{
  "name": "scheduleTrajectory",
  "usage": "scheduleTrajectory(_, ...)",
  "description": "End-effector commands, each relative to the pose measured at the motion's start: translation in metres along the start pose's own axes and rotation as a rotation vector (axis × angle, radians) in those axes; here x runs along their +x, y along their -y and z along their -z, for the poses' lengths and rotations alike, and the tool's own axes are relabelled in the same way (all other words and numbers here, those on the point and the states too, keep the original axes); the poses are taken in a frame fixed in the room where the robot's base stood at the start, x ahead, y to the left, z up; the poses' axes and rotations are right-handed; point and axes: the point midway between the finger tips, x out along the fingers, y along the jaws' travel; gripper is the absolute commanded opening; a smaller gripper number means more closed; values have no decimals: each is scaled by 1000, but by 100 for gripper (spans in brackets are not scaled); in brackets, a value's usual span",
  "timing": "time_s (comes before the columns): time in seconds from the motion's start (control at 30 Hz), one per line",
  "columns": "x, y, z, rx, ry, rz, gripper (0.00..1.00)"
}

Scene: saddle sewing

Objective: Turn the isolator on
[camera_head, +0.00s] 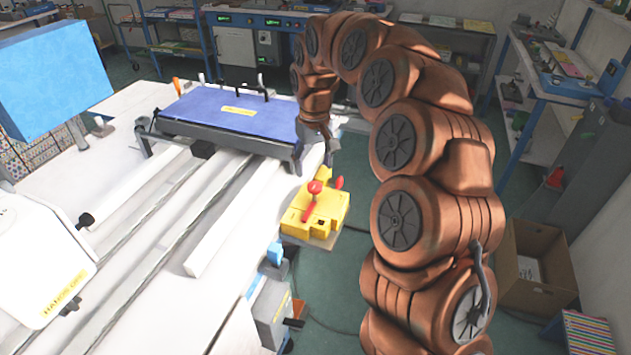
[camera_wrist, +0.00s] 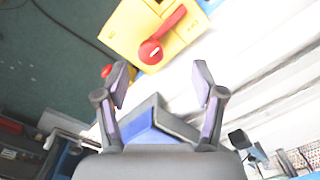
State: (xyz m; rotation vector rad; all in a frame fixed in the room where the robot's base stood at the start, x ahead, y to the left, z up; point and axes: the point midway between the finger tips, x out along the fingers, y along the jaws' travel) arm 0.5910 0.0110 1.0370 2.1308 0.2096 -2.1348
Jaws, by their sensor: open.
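The isolator looks like a yellow box (camera_head: 325,217) with a red lever (camera_head: 310,207), at the right edge of the white machine bed in the head view. In the wrist view the yellow box (camera_wrist: 128,27) is at the top, with its red lever (camera_wrist: 167,30) lying diagonally across its face. A second small red part (camera_head: 339,183) shows at its back edge. My gripper (camera_wrist: 160,78) is open and empty, with the lever beyond its fingertips and apart from them.
A blue platform (camera_head: 205,112) in a dark frame stands close left of my gripper. White rails (camera_head: 225,215) run along the machine bed. A grey box (camera_head: 268,310) is below the isolator. A cardboard box (camera_head: 535,265) stands on the floor at right.

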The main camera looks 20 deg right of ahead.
Motion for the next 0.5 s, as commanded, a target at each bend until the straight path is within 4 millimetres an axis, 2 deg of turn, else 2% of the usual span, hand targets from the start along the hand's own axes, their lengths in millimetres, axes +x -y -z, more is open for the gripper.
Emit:
scheduleTrajectory(0.2,9,-12,20,22,0,-18,68)
scheduleTrajectory(0.5,24,-14,20,25,6,-19,68)
